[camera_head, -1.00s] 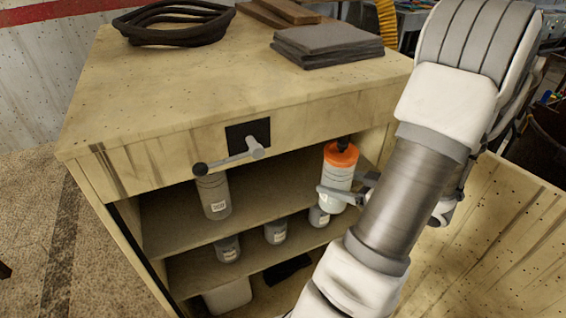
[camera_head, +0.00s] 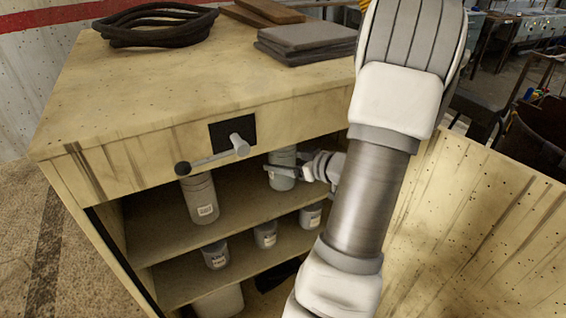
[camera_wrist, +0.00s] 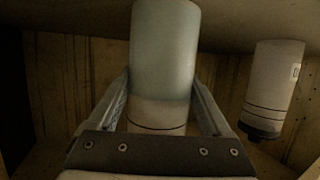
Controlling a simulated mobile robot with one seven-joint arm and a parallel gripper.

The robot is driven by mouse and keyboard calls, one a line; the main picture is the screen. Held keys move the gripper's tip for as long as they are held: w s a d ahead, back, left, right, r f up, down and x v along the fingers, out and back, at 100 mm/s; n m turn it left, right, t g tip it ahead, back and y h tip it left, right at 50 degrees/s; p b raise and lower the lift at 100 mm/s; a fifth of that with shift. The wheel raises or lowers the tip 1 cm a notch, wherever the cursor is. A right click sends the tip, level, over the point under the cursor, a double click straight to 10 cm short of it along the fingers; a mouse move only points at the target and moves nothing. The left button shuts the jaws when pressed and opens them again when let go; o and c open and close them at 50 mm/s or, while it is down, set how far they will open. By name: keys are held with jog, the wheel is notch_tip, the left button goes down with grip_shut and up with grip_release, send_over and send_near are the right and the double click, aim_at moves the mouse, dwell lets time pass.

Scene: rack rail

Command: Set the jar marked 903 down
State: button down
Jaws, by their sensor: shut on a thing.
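The held jar (camera_head: 283,172) is pale grey-white and roughly upright, inside the upper bay of the wooden cabinet. Its top is hidden behind the cabinet's front board, and no number is readable on it. My gripper (camera_head: 291,173) is shut around its side, reaching in from the right. The wrist view shows the jar (camera_wrist: 162,50) between both fingers. I cannot tell whether its base touches the upper shelf (camera_head: 245,205). A second, grey jar (camera_head: 201,200) stands to its left on the same shelf; it also shows in the wrist view (camera_wrist: 272,85), cap downward in that picture.
A lever handle (camera_head: 215,157) juts from the front board above the bay. Several small jars, one a grey jar (camera_head: 265,235), stand on the shelf below. A wooden panel (camera_head: 470,240) lies to the right. Shelf between the two upper jars is clear.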

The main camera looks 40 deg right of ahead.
jog(key=shift+r, duration=0.1)
grip_release()
jog(key=shift+f, duration=0.2)
jog(key=shift+r, duration=0.1)
jog(key=shift+s+r, duration=0.2)
jog(key=a+p+v, duration=0.1)
jog(key=p+v, duration=0.2)
jog(key=v, duration=0.8)
jog(key=shift+s+d, duration=0.25)
jog(key=shift+d, duration=0.2)
